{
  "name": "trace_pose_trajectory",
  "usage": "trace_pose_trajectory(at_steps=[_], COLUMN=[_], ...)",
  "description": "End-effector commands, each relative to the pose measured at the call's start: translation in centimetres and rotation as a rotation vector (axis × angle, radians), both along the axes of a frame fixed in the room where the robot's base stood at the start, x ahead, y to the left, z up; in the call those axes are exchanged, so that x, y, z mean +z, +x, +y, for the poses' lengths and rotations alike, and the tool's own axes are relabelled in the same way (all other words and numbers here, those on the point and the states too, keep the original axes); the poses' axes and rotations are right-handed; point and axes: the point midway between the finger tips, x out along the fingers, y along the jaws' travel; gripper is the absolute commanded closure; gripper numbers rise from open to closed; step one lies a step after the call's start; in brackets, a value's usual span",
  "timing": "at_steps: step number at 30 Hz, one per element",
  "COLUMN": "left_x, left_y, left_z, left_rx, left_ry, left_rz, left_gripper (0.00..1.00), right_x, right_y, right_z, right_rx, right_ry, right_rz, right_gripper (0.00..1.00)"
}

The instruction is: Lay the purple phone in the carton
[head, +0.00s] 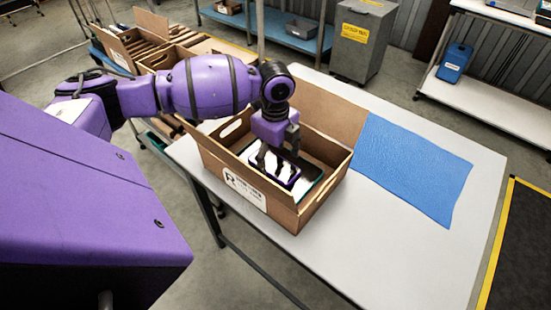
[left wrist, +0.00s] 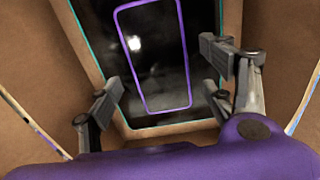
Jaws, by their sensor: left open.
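The carton (head: 235,190) is an open brown cardboard box with a white label, standing on the white table (head: 400,240). My left gripper (head: 276,166) reaches down into it and is open. The purple phone (head: 285,177), dark-faced with a purple rim, lies inside the carton below the fingers. In the left wrist view the phone (left wrist: 152,55) lies on a larger dark device with a teal edge (left wrist: 205,95). The fingers (left wrist: 160,85) stand apart on either side of the phone, with nothing between them. My right gripper is not in view.
A blue mat (head: 415,170) lies on the table right of the carton. The carton walls stand close around my gripper. Other cartons (head: 150,45) stand behind on the left. The right part of the table is clear.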

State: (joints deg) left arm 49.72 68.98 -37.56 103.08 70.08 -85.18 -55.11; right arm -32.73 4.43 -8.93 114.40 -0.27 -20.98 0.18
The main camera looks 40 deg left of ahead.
Motion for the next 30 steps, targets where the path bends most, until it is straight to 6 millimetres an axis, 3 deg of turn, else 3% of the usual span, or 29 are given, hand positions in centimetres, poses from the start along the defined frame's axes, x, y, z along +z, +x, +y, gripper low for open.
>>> trace_pose_trajectory(at_steps=[9,15,21,30], left_x=[7.0,10.6,12.1,12.2], left_y=[0.1,0.1,0.0,0.0], left_z=[0.0,0.0,0.0,0.0], left_rx=[-0.001,-0.001,-0.001,-0.001], left_ry=[0.001,0.000,0.000,-0.001], left_rz=[-0.006,-0.004,0.000,0.001], left_gripper=[0.25,0.25,0.25,0.25], right_x=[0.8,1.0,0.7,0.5], right_y=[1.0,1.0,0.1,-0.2], right_z=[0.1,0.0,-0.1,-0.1], right_rx=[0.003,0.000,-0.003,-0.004], right_ry=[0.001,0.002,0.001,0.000], right_rz=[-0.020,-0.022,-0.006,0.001], right_gripper=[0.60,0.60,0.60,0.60])
